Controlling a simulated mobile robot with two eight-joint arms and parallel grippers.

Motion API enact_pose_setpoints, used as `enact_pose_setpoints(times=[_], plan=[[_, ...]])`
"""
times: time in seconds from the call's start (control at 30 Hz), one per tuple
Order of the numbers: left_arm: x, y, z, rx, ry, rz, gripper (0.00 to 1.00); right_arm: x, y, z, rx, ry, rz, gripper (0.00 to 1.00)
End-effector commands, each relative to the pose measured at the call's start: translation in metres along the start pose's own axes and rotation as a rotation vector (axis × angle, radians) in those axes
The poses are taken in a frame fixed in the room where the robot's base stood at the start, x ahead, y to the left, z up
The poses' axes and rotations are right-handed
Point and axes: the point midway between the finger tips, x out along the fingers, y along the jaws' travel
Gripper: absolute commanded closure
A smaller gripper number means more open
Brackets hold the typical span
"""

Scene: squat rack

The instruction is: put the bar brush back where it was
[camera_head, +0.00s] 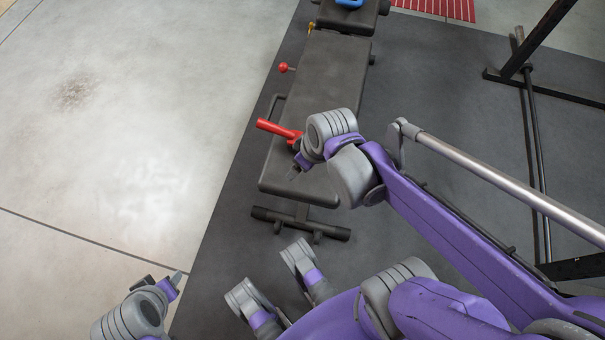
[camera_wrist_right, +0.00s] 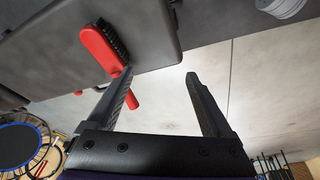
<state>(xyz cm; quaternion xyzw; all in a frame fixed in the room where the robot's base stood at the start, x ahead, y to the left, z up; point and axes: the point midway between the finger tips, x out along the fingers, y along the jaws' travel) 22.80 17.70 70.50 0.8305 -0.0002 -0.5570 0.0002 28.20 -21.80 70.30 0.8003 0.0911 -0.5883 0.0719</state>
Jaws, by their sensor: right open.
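The bar brush (camera_head: 276,128) has a red handle and lies on the near part of the black bench (camera_head: 325,75), its handle reaching over the bench's left edge. My right gripper (camera_head: 294,160) is just in front of the brush, low over the bench, and partly hides its head. In the right wrist view the brush (camera_wrist_right: 98,50) shows its red back and black bristles. The handle passes behind the left finger of my open right gripper (camera_wrist_right: 160,88); nothing is between the fingers. My left gripper (camera_head: 160,280) is at the lower left, away from the bench; its opening is unclear.
Black rack posts (camera_head: 530,50) stand at the upper right. A blue object (camera_head: 349,3) is at the bench's far end. The floor (camera_head: 110,120) on the left is clear.

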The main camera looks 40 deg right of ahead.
Motion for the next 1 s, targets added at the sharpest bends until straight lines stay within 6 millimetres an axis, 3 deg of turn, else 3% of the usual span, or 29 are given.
enact_pose_setpoints(times=[0.03,0.1,0.3,0.93,1.0], plan=[[0.000,0.000,0.000,0.000,0.000,0.000,0.50,-0.005,-0.017,0.009,0.031,0.010,0.014,0.15],[0.000,0.000,0.000,0.000,0.000,0.000,0.50,-0.009,-0.030,0.019,0.088,0.028,0.037,0.15],[0.000,0.000,0.000,0.000,0.000,0.000,0.50,-0.015,-0.051,0.037,0.195,0.075,0.067,0.15],[0.000,0.000,0.000,0.000,0.000,0.000,0.50,-0.015,-0.053,0.040,0.222,0.086,0.072,0.15],[0.000,0.000,0.000,0.000,0.000,0.000,0.50,-0.015,-0.053,0.040,0.221,0.086,0.072,0.28]])
